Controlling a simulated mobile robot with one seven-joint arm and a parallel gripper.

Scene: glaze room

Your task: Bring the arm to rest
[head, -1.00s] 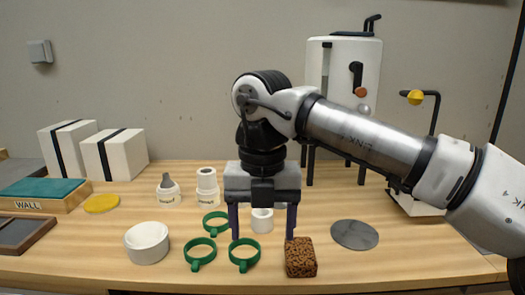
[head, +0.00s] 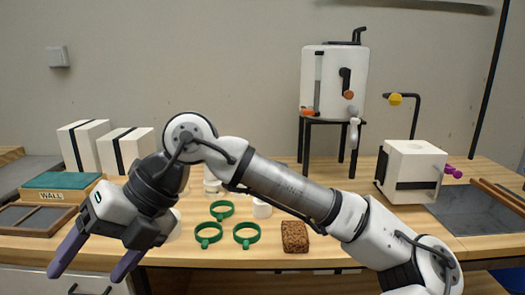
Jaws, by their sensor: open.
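My gripper (head: 95,264) is at the lower left of the head view, tilted down and to the left. Its two purple-grey fingers are apart with nothing between them. It hangs in front of the workbench (head: 330,258), by the bench's left front edge. My arm reaches from the lower right up to a bent joint left of centre and then down to the gripper. The wrist and gripper hide part of the bench top, including most of a white bowl.
Several green rings (head: 222,210), a small white cup (head: 262,209) and a brown speckled sponge (head: 295,236) stand mid-bench. A white tank (head: 331,85) and a white box with purple knobs (head: 414,163) stand at right. The WALL box (head: 56,194) and white blocks (head: 85,142) are left.

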